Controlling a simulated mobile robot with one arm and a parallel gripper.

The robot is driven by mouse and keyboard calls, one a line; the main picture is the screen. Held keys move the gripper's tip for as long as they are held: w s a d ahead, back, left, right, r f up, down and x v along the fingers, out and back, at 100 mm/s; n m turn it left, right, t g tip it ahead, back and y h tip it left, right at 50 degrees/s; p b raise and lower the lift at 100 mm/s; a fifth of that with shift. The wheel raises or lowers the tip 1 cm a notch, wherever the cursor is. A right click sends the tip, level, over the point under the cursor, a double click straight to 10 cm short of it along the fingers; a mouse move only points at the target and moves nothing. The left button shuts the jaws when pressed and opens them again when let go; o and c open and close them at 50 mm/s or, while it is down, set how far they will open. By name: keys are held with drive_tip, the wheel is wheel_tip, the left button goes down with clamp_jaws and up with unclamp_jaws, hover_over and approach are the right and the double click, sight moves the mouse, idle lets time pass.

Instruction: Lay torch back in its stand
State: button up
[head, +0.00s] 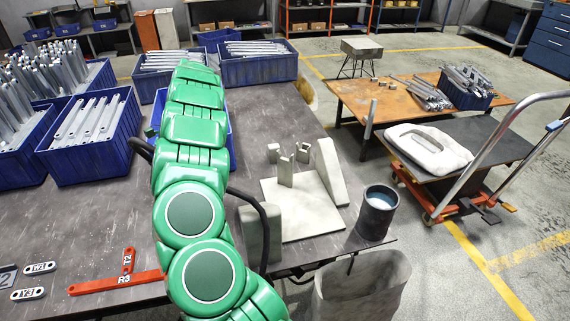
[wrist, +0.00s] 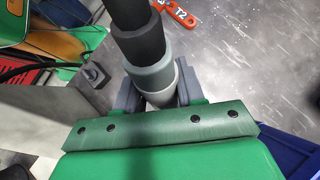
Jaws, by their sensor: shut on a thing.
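In the wrist view my gripper (wrist: 157,92) is shut on the torch (wrist: 148,50), a stepped round body in light grey, dark grey and black. It runs up out of the top of the picture, so its far end is not seen. In the head view my green arm hides the gripper and the torch. A pale plate (head: 310,222) on the dark bench carries small notched uprights (head: 286,170), with slanted and upright pale blocks beside it; this looks like the stand, but I cannot be sure. No torch shows in the notches.
A dark cup of liquid (head: 378,208) stands at the bench's right edge, beside the pale plate. Blue bins of metal parts (head: 92,165) fill the bench's far left. Red tags (head: 115,285) lie at the front left. A trolley (head: 455,150) stands to the right.

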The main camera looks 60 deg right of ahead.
drive_tip(key=s+d+r+h, duration=0.15)
drive_tip(key=s+d, duration=0.25)
drive_tip(key=d, duration=0.7)
drive_tip(key=s+d+r+h, duration=0.1)
drive_tip(key=s+d+h, duration=0.3)
drive_tip(key=d, duration=0.8)
drive_tip(key=s+d+r+h, duration=0.1)
drive_tip(key=s+d+r, duration=0.2)
drive_tip(key=s+d, duration=0.4)
drive_tip(key=s+d+r+h, duration=0.1)
drive_tip(key=s+d+r, duration=0.2)
drive_tip(key=s+d, duration=0.4)
drive_tip(key=shift+s+d+r+t+h, duration=0.15)
drive_tip(key=shift+s+d+t+h, duration=0.2)
drive_tip(key=shift+d+t, duration=0.1)
wheel_tip(320, 180, down, 18)
drive_tip(key=shift+r, duration=0.15)
drive_tip(key=o, duration=1)
drive_tip(key=shift+o, duration=0.2)
